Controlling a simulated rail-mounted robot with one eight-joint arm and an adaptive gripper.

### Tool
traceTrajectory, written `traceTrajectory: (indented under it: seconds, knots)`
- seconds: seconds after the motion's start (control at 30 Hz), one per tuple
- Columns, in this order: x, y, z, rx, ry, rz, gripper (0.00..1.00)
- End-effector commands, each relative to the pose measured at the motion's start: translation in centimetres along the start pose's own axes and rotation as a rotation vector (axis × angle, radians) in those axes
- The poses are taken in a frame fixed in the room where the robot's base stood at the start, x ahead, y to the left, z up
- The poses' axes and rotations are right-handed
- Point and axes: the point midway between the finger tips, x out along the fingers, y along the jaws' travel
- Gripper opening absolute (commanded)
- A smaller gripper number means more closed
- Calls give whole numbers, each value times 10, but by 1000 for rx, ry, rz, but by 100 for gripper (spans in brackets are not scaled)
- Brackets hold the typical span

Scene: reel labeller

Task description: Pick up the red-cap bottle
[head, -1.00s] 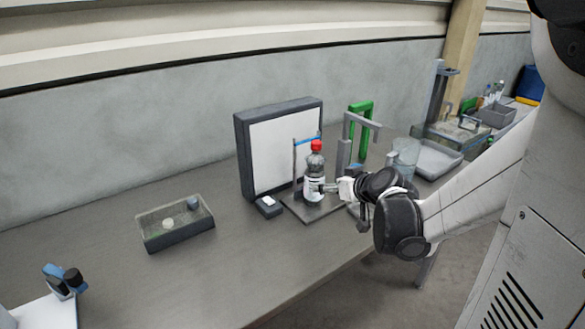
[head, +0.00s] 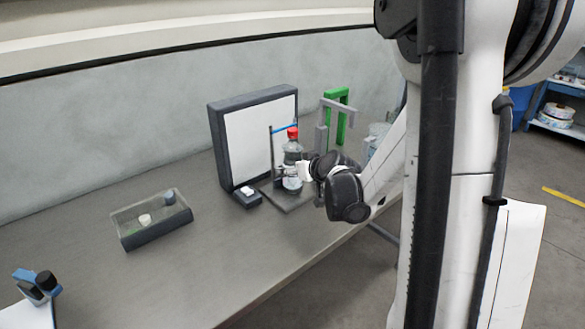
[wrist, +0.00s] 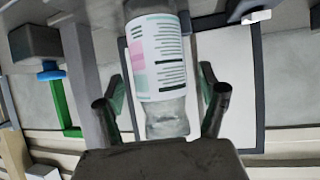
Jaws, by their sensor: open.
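The red-cap bottle (head: 292,157) is clear with a printed label and stands upright on a dark flat base in front of a white panel. In the wrist view the bottle (wrist: 160,62) appears upside down, with its label facing me and its cap out of frame. My gripper (wrist: 162,98) is open, with one finger on each side of the bottle's lower part in that picture. A gap shows beside each finger. In the head view my gripper (head: 292,180) is at the bottle, partly hidden by my own wrist.
The dark-framed white panel (head: 262,140) stands behind the bottle. A thin post with a blue bar (head: 284,127) is close beside it. A grey bracket (head: 322,135) and a green frame (head: 343,117) stand to the right. An open-topped bin (head: 152,219) lies left. The front table is clear.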

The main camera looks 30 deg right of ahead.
Motion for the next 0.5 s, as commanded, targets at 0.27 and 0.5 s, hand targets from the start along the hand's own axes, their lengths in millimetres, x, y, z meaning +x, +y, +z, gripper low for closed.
traceTrajectory:
  seconds: [0.27, 0.5]
  knots:
    - [19, 0, 0, -1, 0, 1, 73]
    - [18, 0, 0, -1, 0, 1, 68]
